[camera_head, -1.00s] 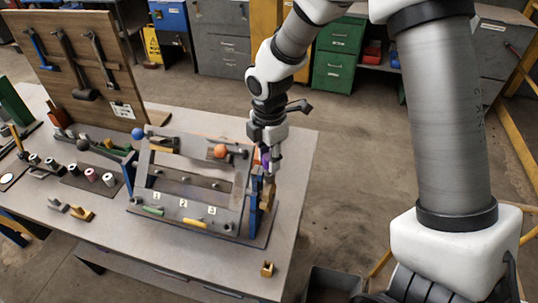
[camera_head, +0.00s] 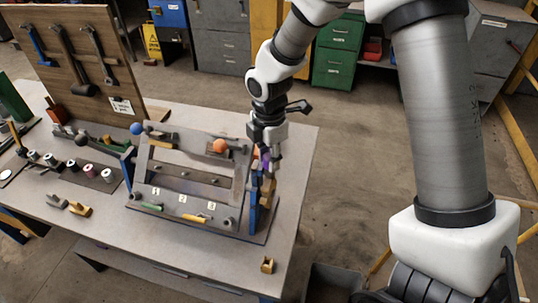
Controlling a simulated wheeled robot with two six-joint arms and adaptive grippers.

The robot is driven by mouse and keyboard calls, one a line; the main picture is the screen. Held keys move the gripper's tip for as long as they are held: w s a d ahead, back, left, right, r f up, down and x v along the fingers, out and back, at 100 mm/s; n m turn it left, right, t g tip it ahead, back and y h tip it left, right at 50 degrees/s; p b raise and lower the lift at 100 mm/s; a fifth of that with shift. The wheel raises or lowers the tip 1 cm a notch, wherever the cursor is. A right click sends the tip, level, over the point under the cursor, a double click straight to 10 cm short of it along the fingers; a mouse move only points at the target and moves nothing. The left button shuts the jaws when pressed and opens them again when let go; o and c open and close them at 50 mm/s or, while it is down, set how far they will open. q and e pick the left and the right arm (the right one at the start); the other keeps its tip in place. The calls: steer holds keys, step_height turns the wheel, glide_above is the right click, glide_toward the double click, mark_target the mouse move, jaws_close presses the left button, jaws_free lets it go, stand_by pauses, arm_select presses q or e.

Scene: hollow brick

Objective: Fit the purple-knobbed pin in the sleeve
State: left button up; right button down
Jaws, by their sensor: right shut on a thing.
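My right gripper (camera_head: 268,157) points down at the right end of the tilted fixture frame (camera_head: 233,190) on the workbench. It is shut on the purple-knobbed pin (camera_head: 265,154), and only a small patch of purple shows between the fingers. The pin's shaft is hidden. A tan block (camera_head: 268,190) stands just below the fingers, beside a blue upright (camera_head: 254,212). I cannot make out the sleeve, or whether the pin touches it. My left gripper is not in view.
An orange ball (camera_head: 219,146) and a blue ball (camera_head: 136,129) top the fixture's rear. Several spools (camera_head: 88,171) lie at left, before an upright tool board (camera_head: 75,55). A small tan block (camera_head: 267,265) sits near the front right corner. The bench's right strip is clear.

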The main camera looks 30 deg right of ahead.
steer(key=shift+f, duration=0.3)
steer(key=c, duration=0.7)
jaws_free()
steer(key=shift+c, duration=0.2)
steer(key=shift+r, duration=0.15)
step_height(320, 180, up, 12)
